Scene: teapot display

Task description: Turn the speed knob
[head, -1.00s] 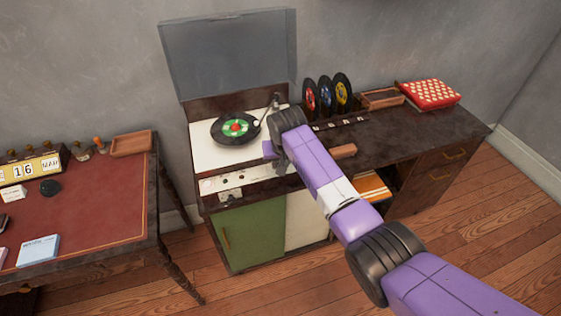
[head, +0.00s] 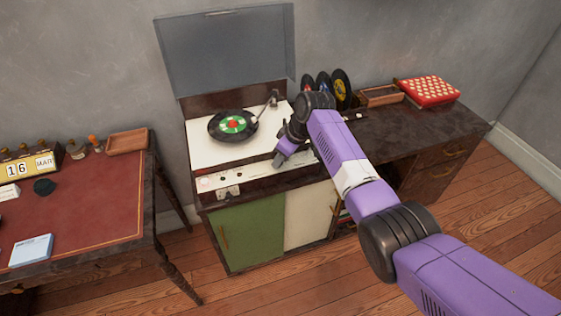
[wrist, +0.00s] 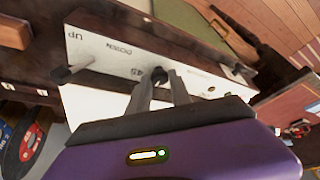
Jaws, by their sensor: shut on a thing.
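The speed knob (wrist: 158,73) is a small dark knob beside the printed "45" on the white control panel (wrist: 100,48) of the record player. My gripper (wrist: 160,82) has its two grey fingers on either side of this knob in the wrist view, shut on it. In the head view my gripper (head: 279,159) is at the right part of the front panel strip (head: 228,176), and it hides the knob there. A record with a green and white label (head: 218,127) lies on the turntable, with the tonearm (head: 272,99) at its right.
The clear lid (head: 225,50) stands open behind the turntable. Upright records (head: 341,88), a wooden tray (head: 382,96) and a red patterned box (head: 428,91) are on the cabinet to the right. A red-topped desk (head: 95,205) stands at left. A dark lever (wrist: 72,70) projects near "Up".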

